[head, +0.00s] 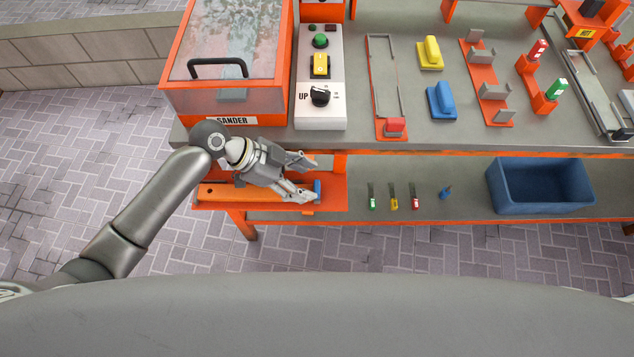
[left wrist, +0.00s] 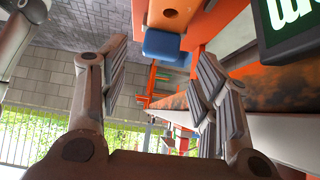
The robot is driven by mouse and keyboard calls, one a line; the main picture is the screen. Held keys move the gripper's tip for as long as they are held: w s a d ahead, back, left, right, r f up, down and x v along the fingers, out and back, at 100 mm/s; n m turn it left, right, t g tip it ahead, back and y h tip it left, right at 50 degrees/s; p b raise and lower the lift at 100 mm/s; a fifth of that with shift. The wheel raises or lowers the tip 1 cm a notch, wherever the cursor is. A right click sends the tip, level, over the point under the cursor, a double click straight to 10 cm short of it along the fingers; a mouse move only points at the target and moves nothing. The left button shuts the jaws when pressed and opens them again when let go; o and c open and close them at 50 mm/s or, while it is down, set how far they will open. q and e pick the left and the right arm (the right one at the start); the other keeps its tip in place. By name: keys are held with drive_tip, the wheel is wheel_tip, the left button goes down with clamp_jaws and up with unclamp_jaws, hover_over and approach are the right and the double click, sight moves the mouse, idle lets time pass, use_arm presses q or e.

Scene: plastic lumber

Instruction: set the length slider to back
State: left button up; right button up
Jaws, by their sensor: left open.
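Below the sander, an orange ledge (head: 255,195) carries a slotted orange bar. A small blue knob (head: 317,186) stands at its right end; I take this as the length slider, though no label shows. My left gripper (head: 309,178) is open, its fingers pointing right, with the knob close to the fingertips. In the left wrist view a blue block (left wrist: 165,45) under an orange piece (left wrist: 178,14) appears beyond the spread fingers (left wrist: 165,85), towards the top. I see no contact with it. My right gripper is not in view.
The sander box (head: 225,95) and a control panel (head: 320,85) stand above the ledge. A rail with a red block (head: 395,126) lies on the bench top. The lower shelf holds small coloured tools (head: 394,200) and a blue bin (head: 540,200).

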sight(317, 186)
use_arm(q)
drive_tip(key=x, duration=0.5)
drive_tip(key=c, duration=1.3)
drive_tip(key=shift+o, duration=0.2)
drive_tip(key=d, duration=0.5)
drive_tip(key=shift+d+b, duration=0.3)
drive_tip(key=shift+d, duration=0.05)
drive_tip(key=shift+a+r, duration=0.1)
drive_tip(key=o, duration=1.3)
drive_tip(key=shift+c, duration=0.2)
